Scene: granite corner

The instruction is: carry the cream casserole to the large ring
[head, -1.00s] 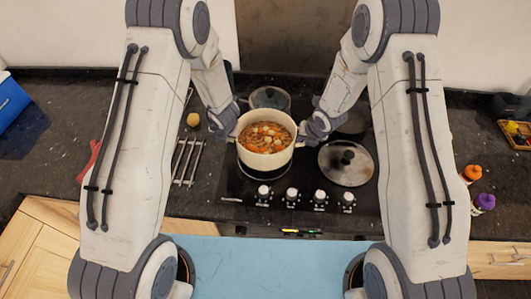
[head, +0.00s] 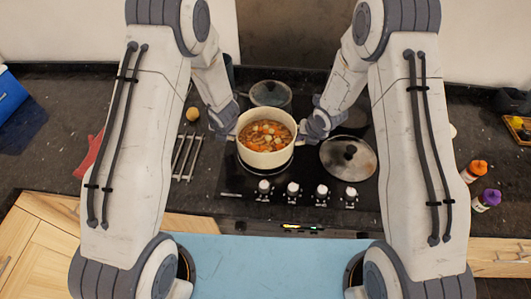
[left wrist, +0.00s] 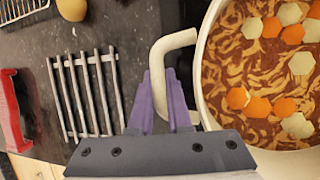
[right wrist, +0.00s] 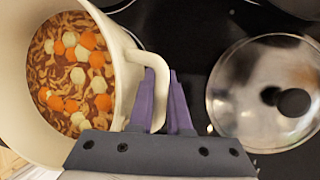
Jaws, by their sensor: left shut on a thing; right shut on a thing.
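The cream casserole (head: 266,157), full of stew with orange and pale chunks, is held level between my two grippers above the black hob (head: 240,184). It also shows in the left wrist view (left wrist: 204,60) and the right wrist view (right wrist: 122,75). My left gripper (head: 232,127) is shut on its left handle (left wrist: 172,46). My right gripper (head: 306,129) is shut on its right handle (right wrist: 152,62). A ring of the hob shows partly beneath the pot; the pot hides the rest.
A glass lid (head: 348,158) with a black knob lies right of the pot. A lidded pot (head: 270,95) stands behind. A metal rack (head: 186,158) lies left. Orange (head: 474,171) and purple-capped (head: 487,200) bottles stand at right. White knobs line the hob's front.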

